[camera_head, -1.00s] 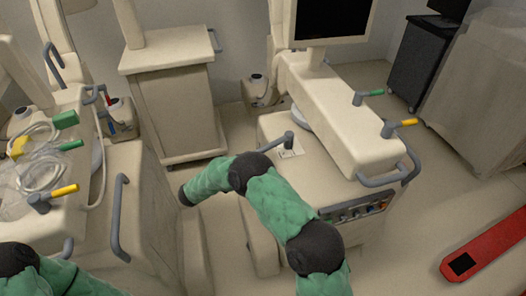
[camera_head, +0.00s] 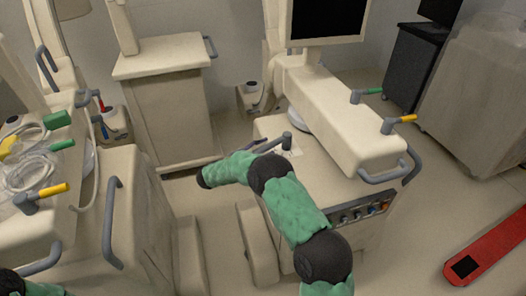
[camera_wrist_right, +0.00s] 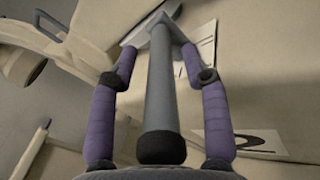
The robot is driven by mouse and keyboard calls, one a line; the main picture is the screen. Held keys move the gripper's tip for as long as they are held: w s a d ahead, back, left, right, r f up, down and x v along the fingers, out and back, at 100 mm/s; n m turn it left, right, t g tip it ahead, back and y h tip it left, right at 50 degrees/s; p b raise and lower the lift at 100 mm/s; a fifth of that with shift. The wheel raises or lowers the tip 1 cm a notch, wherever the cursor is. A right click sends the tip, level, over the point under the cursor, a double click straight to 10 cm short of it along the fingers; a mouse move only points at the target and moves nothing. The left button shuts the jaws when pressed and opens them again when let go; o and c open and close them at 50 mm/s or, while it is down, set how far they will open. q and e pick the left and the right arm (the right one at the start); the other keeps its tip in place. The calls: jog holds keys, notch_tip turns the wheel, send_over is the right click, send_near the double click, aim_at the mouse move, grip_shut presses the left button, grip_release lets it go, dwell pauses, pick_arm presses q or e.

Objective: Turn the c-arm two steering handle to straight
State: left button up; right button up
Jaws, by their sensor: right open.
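C-arm two (camera_head: 345,120) is the cream machine on the right, with a monitor. Its grey steering handle (camera_head: 287,141) stands on its base, with a lever pointing left toward my right arm. In the right wrist view, the grey steering handle (camera_wrist_right: 162,95) runs between the two purple fingers of my right gripper (camera_wrist_right: 157,58), its black end close to the palm. The fingers are apart, one on each side, with gaps to the handle. In the head view, my right gripper is mostly hidden behind my green forearm. My left gripper is out of the picture.
A label with a "2" (camera_wrist_right: 258,142) lies on the base beside the handle. Brake levers with green (camera_head: 374,91) and yellow grips (camera_head: 408,118) are on the right. Another cart (camera_head: 60,205) stands left, and a cream cabinet (camera_head: 165,100) behind. A red object (camera_head: 490,245) lies at lower right.

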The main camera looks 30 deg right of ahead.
jog(key=shift+d, duration=0.1)
grip_shut()
dwell(0.3)
